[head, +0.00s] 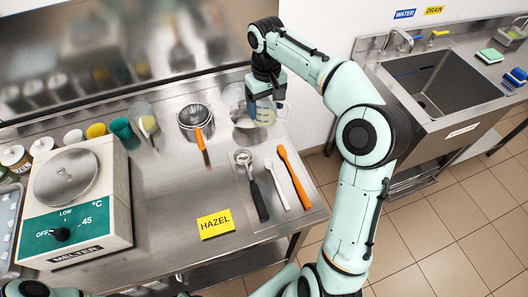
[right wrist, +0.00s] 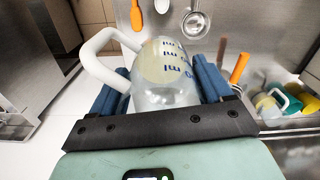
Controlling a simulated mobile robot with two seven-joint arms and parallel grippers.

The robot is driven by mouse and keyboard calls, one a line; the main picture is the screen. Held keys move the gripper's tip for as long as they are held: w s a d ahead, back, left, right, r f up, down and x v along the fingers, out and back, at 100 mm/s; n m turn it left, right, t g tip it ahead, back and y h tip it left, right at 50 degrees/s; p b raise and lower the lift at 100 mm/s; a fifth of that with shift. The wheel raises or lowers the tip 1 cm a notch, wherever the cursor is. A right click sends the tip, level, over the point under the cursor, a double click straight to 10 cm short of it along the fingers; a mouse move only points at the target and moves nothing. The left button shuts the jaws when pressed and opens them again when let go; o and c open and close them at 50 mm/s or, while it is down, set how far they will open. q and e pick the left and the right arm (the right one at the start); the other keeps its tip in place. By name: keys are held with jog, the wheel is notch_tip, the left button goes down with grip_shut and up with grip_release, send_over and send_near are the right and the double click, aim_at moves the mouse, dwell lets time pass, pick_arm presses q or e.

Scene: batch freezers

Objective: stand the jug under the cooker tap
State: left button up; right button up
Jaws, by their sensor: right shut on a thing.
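A clear measuring jug (head: 264,116) with blue markings and a white handle is at the back right of the steel worktop. My right gripper (head: 265,98) is shut on it. In the right wrist view the jug (right wrist: 165,78) sits between the blue finger pads, with its handle out to the left. I cannot tell whether its base touches the worktop. No cooker or cooker tap can be made out. My left gripper is out of view; only part of an arm shows at the bottom left.
The worktop (head: 165,185) holds a melter (head: 75,205), a strainer (head: 195,118), a ladle (head: 250,180), white and orange spatulas (head: 293,175), several cups and a yellow HAZEL card (head: 215,224). A sink (head: 438,80) with a tap stands at the right, across a floor gap.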

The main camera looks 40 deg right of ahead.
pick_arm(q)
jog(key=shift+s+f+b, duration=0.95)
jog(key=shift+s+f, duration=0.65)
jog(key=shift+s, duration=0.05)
pick_arm(e)
jog(key=shift+s+f, duration=0.15)
jog(key=shift+f, duration=8.25)
jog(key=shift+f, duration=0.15)
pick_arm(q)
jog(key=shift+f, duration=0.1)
pick_arm(e)
jog(key=o, duration=1)
